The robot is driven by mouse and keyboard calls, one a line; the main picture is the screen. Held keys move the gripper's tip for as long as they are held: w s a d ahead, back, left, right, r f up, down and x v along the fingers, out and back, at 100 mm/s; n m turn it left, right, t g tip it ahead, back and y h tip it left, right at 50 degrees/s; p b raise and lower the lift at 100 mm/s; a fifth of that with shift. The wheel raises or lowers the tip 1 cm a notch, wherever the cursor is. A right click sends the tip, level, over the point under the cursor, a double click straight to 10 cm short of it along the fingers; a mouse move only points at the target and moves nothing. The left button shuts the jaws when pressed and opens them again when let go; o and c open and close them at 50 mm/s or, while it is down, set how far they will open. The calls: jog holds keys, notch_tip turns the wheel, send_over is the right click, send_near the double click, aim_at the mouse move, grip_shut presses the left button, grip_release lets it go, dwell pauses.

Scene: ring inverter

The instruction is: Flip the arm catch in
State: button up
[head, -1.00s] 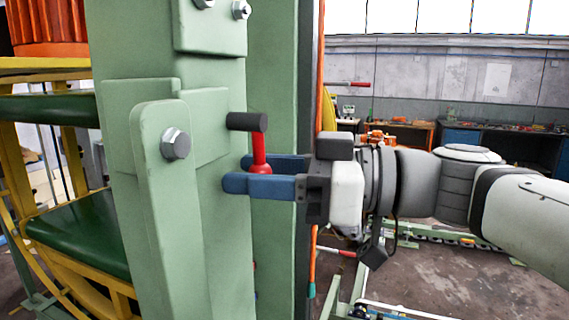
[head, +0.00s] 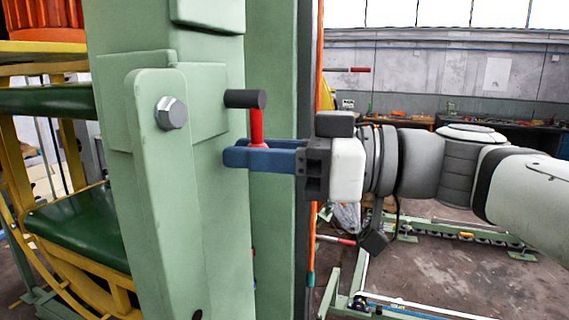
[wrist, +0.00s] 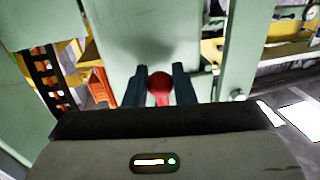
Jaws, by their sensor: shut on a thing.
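The lever stands upright in the head view, and the grip points left. My gripper (head: 232,157) reaches in from the right with its blue fingers level. The fingers are shut on the lower part of the red lever, which they partly hide. In the wrist view the catch's red knob (wrist: 159,84) sits between the two dark fingers.
A large hex bolt (head: 171,113) sits on the green plate left of the catch. A yellow frame with dark green panels (head: 80,228) stands at the far left. Open floor (head: 450,270) and workbenches lie behind at right.

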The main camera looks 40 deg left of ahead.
jog(key=shift+s+m, duration=0.1)
jog(key=shift+m, duration=0.2)
jog(key=o, duration=0.9)
jog(key=shift+w+d+f+b, duration=0.15)
jog(key=shift+w+d+b, duration=0.15)
jog(key=shift+d+b, duration=0.2)
jog(key=b+v, duration=0.2)
jog(key=v, duration=0.4)
jog(key=shift+w+d, duration=0.15)
jog(key=shift+d, duration=0.15)
